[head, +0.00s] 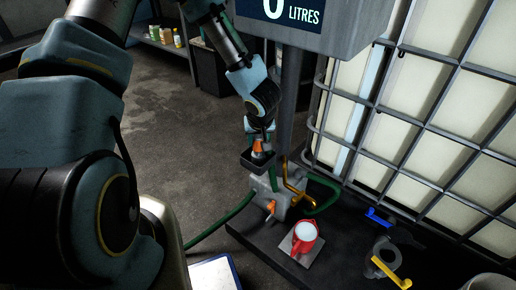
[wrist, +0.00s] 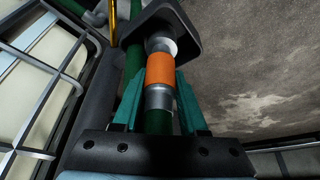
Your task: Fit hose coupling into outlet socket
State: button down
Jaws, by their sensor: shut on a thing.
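The hose coupling (wrist: 160,71) has an orange band and grey metal ends, with green hose (wrist: 158,121) behind it. My gripper (wrist: 160,92) is shut on it, one teal finger on each side. The coupling's front end points at a pale ring by a dark square block (wrist: 187,33), which I take to be the outlet socket's housing. In the head view, my gripper (head: 259,131) is at the dark block (head: 258,161), with an orange part (head: 258,146) between them. I cannot tell whether the coupling is inside the socket; its tip is partly hidden.
Below the block stands a grey pump body (head: 268,190) with a brass pipe (head: 291,181). A caged tank (head: 430,120) closes the right side. The column display (head: 292,12) is above. Open floor lies left.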

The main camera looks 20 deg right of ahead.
jog(key=shift+r, duration=0.1)
notch_tip(320, 180, up, 7)
jog(key=shift+f+p, duration=0.15)
jog(key=shift+p, duration=0.9)
jog(key=s+a+p, duration=0.2)
jog(key=s+p, duration=0.2)
jog(key=s, duration=0.4)
jog(key=s+a+p, duration=0.3)
jog(key=s+p, duration=0.1)
jog(key=s, duration=0.5)
jog(key=shift+s+p, duration=0.15)
jog(key=shift+p, duration=0.2)
